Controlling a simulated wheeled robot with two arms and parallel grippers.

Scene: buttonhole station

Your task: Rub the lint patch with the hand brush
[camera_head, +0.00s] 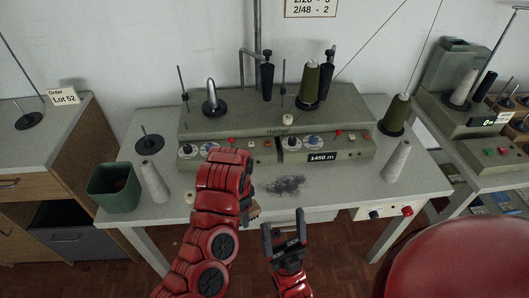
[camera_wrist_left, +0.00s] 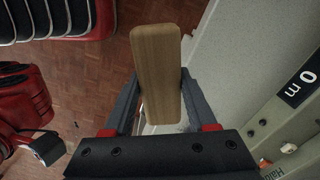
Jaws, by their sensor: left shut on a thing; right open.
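The lint patch (camera_head: 285,184) is a dark grey fuzzy smear on the pale tabletop in front of the machine. My left gripper (camera_head: 251,212) is near the table's front edge, to the left of and nearer than the patch. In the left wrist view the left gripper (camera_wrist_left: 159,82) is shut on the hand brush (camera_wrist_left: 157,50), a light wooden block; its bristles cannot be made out. In the head view only a small tan part of the brush (camera_head: 257,213) shows. The brush appears apart from the patch. My right gripper (camera_head: 285,230) is open and empty in front of the table edge.
The green-grey machine (camera_head: 275,125) with knobs and spools stands behind the patch. A green bin (camera_head: 113,187) and a pale thread cone (camera_head: 154,182) stand at the left; another cone (camera_head: 397,161) stands at the right. A red rounded seat (camera_head: 460,255) is at front right.

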